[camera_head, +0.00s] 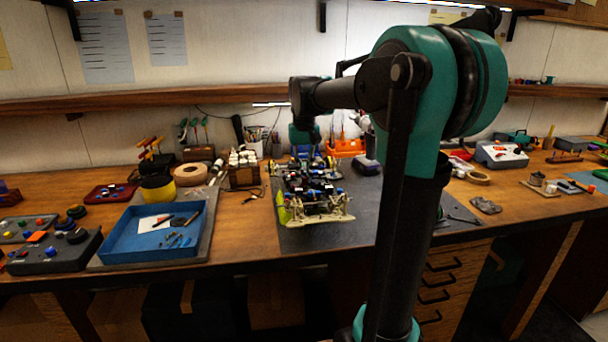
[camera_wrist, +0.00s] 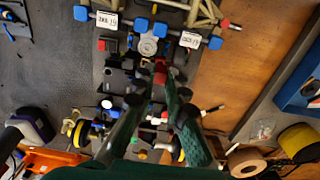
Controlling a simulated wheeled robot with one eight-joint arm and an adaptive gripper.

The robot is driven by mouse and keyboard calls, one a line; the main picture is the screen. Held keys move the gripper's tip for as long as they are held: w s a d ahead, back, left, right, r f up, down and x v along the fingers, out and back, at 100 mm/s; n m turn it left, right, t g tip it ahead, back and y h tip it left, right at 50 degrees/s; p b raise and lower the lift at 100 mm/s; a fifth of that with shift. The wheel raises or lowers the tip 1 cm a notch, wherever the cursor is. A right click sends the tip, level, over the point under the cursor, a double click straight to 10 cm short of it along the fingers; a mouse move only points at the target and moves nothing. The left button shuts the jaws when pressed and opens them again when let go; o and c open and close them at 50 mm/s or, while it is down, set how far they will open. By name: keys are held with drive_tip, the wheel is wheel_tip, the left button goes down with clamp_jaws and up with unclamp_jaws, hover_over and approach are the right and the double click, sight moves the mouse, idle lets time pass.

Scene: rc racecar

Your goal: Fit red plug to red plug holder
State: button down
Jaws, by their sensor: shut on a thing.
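My gripper (camera_wrist: 163,80) reaches over the RC car in the wrist view, with its two green fingers converging at the tips. It is shut on the small red plug (camera_wrist: 160,66), which shows just beyond the fingertips, over the middle of the chassis. The car (camera_head: 315,198) stands on the dark mat in the head view, below my wrist. Another small red part (camera_wrist: 112,45) sits on the chassis left of the plug in the wrist view; I cannot tell whether it is the red plug holder. Whether the plug touches the chassis cannot be told.
Blue-capped shock parts (camera_wrist: 215,42) and a silver disc (camera_wrist: 148,46) lie near the fingertips. A blue tray (camera_head: 152,232) stands on the bench left of the car. An orange bin (camera_head: 345,147) is behind it. The dark mat (camera_head: 350,218) has bare room right of the car.

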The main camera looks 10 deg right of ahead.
drive_tip(key=shift+f, duration=1.15)
idle(0.4)
drive_tip(key=c, duration=1.5)
unclamp_jaws()
drive_tip(key=shift+o, duration=0.2)
wheel_tip(320, 180, up, 12)
